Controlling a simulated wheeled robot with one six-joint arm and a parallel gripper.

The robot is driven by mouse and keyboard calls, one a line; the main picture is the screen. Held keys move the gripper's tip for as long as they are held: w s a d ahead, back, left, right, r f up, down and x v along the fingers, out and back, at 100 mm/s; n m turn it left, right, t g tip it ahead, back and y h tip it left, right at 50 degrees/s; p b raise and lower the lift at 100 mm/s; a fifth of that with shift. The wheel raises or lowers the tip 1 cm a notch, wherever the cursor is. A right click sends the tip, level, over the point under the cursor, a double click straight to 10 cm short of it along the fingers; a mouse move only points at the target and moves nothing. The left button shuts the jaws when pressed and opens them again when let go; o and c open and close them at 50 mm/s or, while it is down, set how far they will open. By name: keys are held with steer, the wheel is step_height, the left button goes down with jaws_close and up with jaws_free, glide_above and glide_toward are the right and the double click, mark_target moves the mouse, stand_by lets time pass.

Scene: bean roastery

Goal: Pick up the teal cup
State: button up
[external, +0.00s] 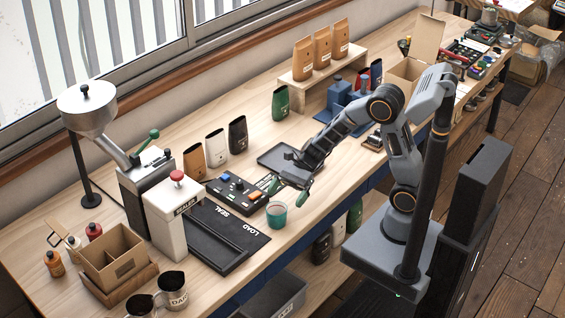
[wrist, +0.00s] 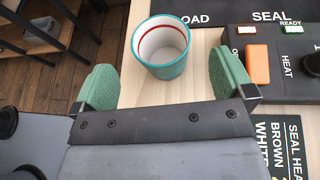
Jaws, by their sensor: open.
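The teal cup (external: 277,214) stands upright on the wooden bench near its front edge, beside the black loading mat. In the wrist view the cup (wrist: 162,47) shows its white inside with a red line, and it looks empty. My gripper (external: 287,186) is just above and beyond the cup in the external view. In the wrist view my gripper's green finger pads (wrist: 163,84) are wide apart, with the cup ahead of the gap between them. I see no clear contact with the cup.
A control panel (external: 238,191) with colored buttons lies close by. The black mat (external: 232,228) marked LOAD and SEAL is left of the cup, with the white sealer (external: 172,215) beyond. A dark tray (external: 272,160) lies behind my gripper. The bench's front edge is close.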

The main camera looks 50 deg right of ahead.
mark_target(271, 218)
steer(key=shift+x, duration=3.15)
steer(key=shift+d, duration=0.1)
steer(key=c, duration=1)
